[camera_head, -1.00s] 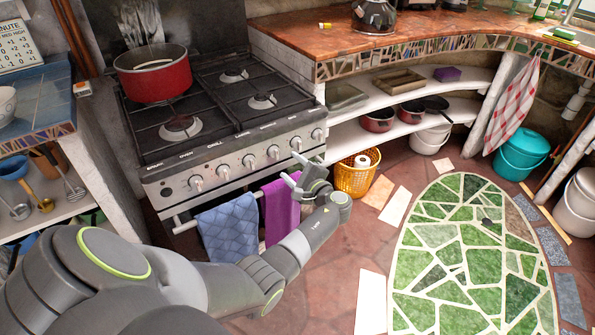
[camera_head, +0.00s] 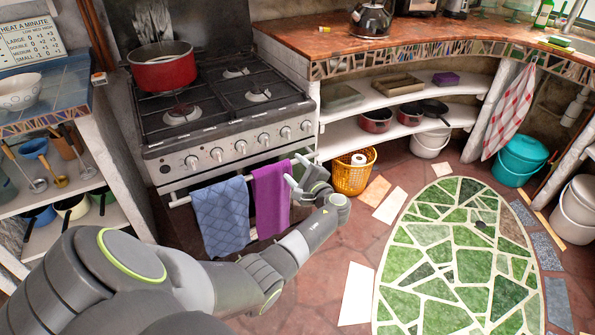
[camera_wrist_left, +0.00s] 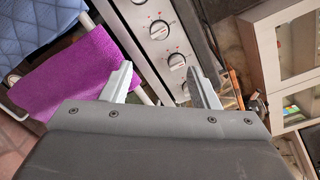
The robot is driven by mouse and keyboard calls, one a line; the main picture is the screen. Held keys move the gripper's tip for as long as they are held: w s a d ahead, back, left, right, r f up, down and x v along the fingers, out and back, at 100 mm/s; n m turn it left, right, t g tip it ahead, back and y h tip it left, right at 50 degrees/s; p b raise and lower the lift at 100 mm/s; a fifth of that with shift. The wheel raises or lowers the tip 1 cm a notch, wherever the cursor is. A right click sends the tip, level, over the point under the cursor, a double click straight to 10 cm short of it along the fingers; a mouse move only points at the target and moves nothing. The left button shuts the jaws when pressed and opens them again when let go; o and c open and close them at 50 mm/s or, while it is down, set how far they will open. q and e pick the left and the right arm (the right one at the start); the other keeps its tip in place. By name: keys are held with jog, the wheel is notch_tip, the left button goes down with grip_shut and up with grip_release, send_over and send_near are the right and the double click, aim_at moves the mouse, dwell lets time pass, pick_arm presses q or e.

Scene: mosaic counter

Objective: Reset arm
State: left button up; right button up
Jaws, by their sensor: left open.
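My left gripper (camera_head: 298,171) is in front of the stove's right end, close to the oven handle and the purple towel. Its two fingers stand apart, with no object seen between them. In the left wrist view the open fingers (camera_wrist_left: 162,87) point toward the stove's front panel and knobs, with the purple towel (camera_wrist_left: 66,80) to their left. I cannot tell whether a finger touches the handle. My left arm reaches in from the lower left. My right gripper is in neither view.
The stove (camera_head: 225,115) carries a red pot (camera_head: 163,72) at its back left. A blue towel (camera_head: 221,217) hangs from the oven handle. A yellow basket (camera_head: 352,178) stands right of my gripper. The green mosaic floor area (camera_head: 440,285) is clear.

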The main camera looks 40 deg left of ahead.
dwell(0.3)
